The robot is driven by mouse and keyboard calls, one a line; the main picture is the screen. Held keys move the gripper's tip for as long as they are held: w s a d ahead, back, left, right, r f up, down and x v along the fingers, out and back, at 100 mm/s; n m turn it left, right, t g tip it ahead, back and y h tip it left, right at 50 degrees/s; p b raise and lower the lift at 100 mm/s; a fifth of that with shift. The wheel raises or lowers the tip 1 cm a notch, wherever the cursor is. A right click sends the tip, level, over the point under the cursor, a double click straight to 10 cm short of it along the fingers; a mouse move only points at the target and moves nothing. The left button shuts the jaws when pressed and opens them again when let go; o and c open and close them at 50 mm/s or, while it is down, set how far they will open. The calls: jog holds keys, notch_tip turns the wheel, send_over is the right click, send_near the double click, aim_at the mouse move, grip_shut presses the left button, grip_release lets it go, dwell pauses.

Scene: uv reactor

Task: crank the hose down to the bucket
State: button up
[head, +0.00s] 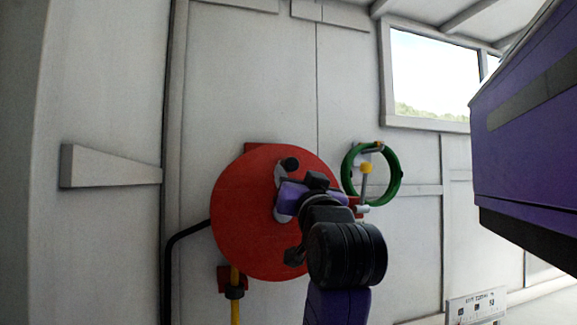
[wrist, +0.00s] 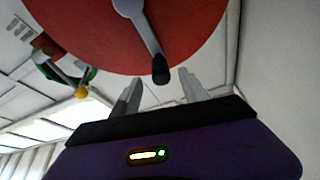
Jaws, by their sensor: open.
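The red reel disc (head: 240,225) is mounted on the wall, partly hidden behind my arm. Its grey crank arm (wrist: 143,28) ends in a black knob (wrist: 160,70) in the wrist view. My gripper (wrist: 159,80) is open, with one grey finger to each side of the knob as seen there; I see no finger touching it. In the head view my gripper (head: 283,203) is in front of the disc, below a black knob (head: 290,164). A yellow hose (head: 235,305) hangs below the disc at its lower left. No bucket shows in either view.
A green hose coil (head: 397,178) hangs on the wall right of the disc, with a yellow-tipped lever (head: 366,168) before it. A black pipe (head: 170,265) runs down the wall at left. A sign (head: 477,306) stands low at right.

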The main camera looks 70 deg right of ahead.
aim_at(292, 170)
jog(key=p+x, duration=0.2)
jog(key=x, duration=0.5)
jog(key=shift+w+d, duration=0.15)
jog(key=shift+d, duration=0.05)
grip_shut()
dwell(1.2)
